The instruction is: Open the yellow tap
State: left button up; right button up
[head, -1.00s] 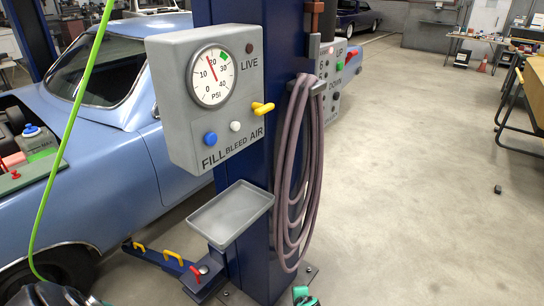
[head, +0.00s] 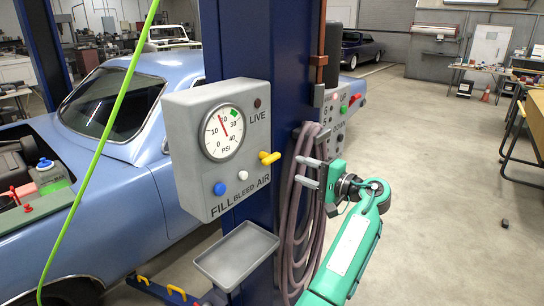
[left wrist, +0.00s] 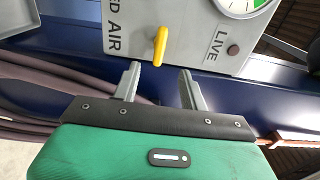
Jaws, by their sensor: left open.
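The yellow tap (head: 269,158) sticks out from the right side of the grey gauge box (head: 197,190), near the word AIR. In the left wrist view the tap (left wrist: 160,46) stands just beyond and between the two fingertips, apart from them. My left gripper (head: 308,172) is open and empty, to the right of the tap, its fingers pointing left towards it. The gripper also shows in the left wrist view (left wrist: 160,80). The gauge (head: 223,132) needle stands near 20 PSI. My right gripper is not in view.
A blue post (head: 238,40) carries the box, with a coiled mauve hose (head: 290,220) behind my left gripper. A grey tray (head: 236,255) sits below the box. A green hose (head: 105,130) hangs at the left before a blue car (head: 120,115). The floor at right is mostly clear.

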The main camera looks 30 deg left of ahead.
aim_at(274, 159)
pick_arm(q)
jog(key=a+p, duration=0.1)
jog(key=a, duration=0.2)
jog(key=a+p, duration=0.2)
jog(key=a, duration=0.1)
jog(key=a+p, duration=0.1)
jog(key=a, duration=0.3)
jog(key=shift+w+r, duration=0.15)
jog(key=shift+w, duration=0.25)
jog(key=shift+a+p, duration=0.35)
jog(key=shift+a, duration=0.35)
jog(key=shift+f, duration=0.2)
